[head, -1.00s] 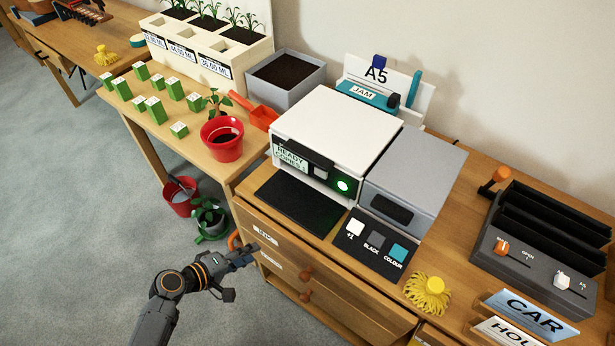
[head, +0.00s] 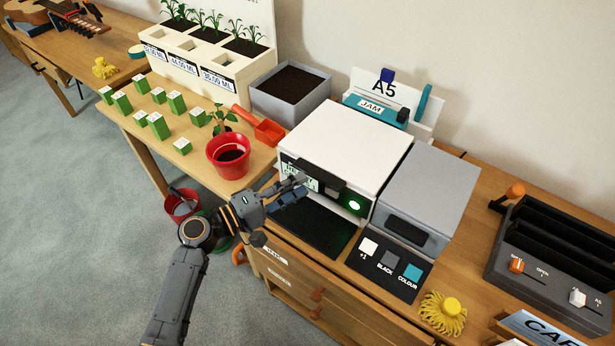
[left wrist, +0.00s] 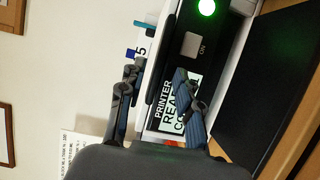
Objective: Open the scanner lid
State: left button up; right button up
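The printer with the scanner (head: 290,158) has a white, flat lid (head: 345,140) that lies shut on top. A black handle (head: 326,174) sticks out at the lid's front edge. My left gripper (head: 301,187) is at the printer's front, beside the handle's left end and partly over the display. In the left wrist view my left gripper (left wrist: 156,72) has its fingers apart with nothing held. The display (left wrist: 175,108) with "PRINTER" and "READY" lies behind one finger. Contact with the handle cannot be told. My right gripper is not in view.
A black mat (head: 315,228) lies before the printer, and a button pad (head: 385,262) is to its right. A grey box (head: 430,190) stands close on the right. A red pot with a plant (head: 229,155) stands left of my gripper.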

aim_at(314, 179)
pick_arm(q)
jog(key=shift+x, duration=1.7)
grip_shut()
